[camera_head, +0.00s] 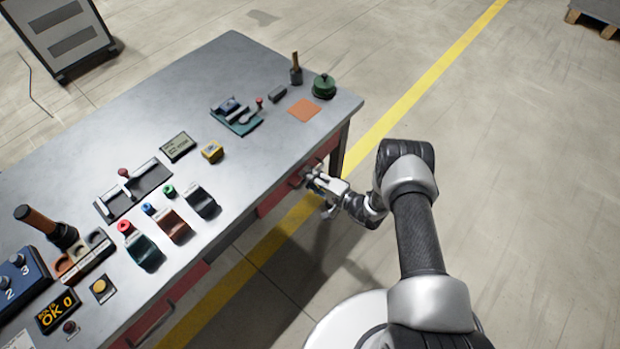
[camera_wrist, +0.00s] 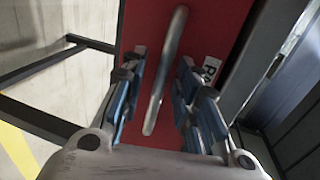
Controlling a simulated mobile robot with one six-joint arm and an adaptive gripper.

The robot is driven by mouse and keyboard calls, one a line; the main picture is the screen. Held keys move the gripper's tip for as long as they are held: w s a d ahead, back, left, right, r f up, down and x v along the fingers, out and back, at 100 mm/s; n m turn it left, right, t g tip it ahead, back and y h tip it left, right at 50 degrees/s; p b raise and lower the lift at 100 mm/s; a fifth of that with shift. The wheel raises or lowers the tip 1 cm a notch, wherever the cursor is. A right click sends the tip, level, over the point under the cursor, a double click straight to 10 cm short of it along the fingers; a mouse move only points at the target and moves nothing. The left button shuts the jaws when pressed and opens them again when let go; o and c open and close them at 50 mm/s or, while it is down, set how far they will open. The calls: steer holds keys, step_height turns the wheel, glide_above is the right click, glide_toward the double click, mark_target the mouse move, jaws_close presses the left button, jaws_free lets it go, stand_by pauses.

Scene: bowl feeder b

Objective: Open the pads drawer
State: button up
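A red drawer front (camera_wrist: 200,30) fills the middle of the wrist view, with a metal bar handle (camera_wrist: 168,60) and a white label beside it. Only the start of the label shows, and it looks like a "P". My gripper (camera_wrist: 160,85) is open, with one blue-padded finger on each side of the handle. I see gaps between the pads and the handle. In the head view my gripper (camera_head: 312,181) is at the table's front side, by the red drawer front (camera_head: 272,199) under the right part of the top. This drawer looks shut.
The grey table (camera_head: 255,75) carries several fixtures, coloured bins and a control box (camera_head: 20,285). Another red drawer front (camera_head: 150,325) with a handle is under its left part. A dark table leg (camera_head: 338,152) stands right of my gripper. The floor in front is clear.

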steer(key=shift+c, duration=0.3)
jaws_close()
stand_by(0.6)
